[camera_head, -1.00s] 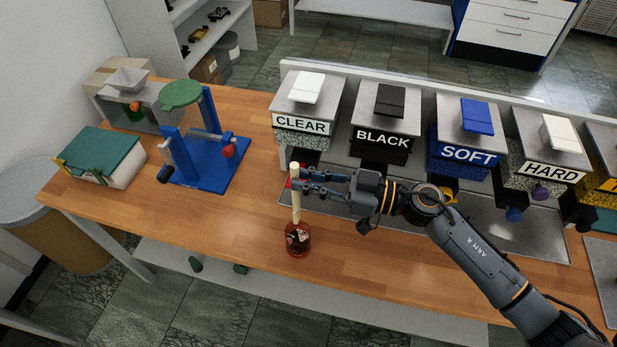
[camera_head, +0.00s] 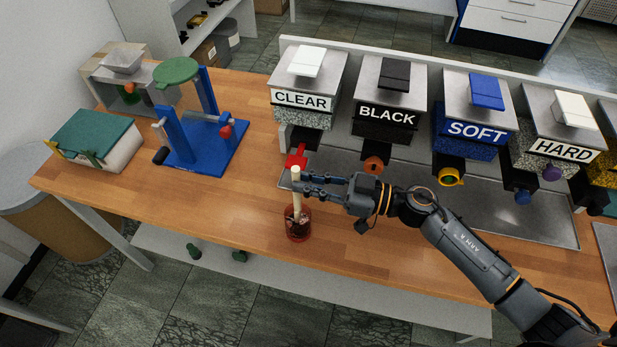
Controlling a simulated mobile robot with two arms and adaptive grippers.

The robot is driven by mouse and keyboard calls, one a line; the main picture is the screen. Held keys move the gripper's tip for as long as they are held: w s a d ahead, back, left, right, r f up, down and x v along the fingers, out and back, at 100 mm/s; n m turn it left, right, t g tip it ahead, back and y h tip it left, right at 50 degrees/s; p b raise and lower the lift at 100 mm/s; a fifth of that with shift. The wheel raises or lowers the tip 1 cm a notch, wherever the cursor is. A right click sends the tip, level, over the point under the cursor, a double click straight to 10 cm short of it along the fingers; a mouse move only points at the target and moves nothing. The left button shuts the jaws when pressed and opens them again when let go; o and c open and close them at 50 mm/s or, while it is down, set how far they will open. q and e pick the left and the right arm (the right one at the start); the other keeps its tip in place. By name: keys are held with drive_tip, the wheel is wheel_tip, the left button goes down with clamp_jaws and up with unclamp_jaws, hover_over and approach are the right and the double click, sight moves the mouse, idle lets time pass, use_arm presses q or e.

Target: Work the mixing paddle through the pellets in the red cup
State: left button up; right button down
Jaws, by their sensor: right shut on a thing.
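The red cup (camera_head: 298,230) stands upright on the wooden table near its front edge. It is see-through, with dark pellets inside. My right gripper (camera_head: 300,182) is shut on the pale mixing paddle (camera_head: 296,204), just above the cup. The paddle is nearly upright, and its lower end is down inside the cup, where the pellets and cup wall partly hide it. My left gripper is not in view.
A blue press (camera_head: 205,145) and a green-topped box (camera_head: 95,140) stand at the left. The table (camera_head: 200,205) left of the cup is clear.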

drive_tip(key=shift+f+b, duration=1.55)
drive_tip(key=shift+f, duration=1.35)
drive_tip(key=shift+r, duration=0.1)
drive_tip(key=r+p, duration=0.1)
drive_tip(key=p, duration=0.1)
drive_tip(key=r+p, duration=0.1)
drive_tip(key=r, duration=0.1)
drive_tip(key=shift+s+d+p, duration=0.2)
drive_tip(key=shift+d+p, duration=0.2)
drive_tip(key=shift+f, duration=0.15)
drive_tip(key=f, duration=0.1)
drive_tip(key=a+f+b, duration=0.1)
drive_tip(key=w+f, duration=0.1)
drive_tip(key=shift+a+b, duration=0.3)
drive_tip(key=shift+b, duration=0.05)
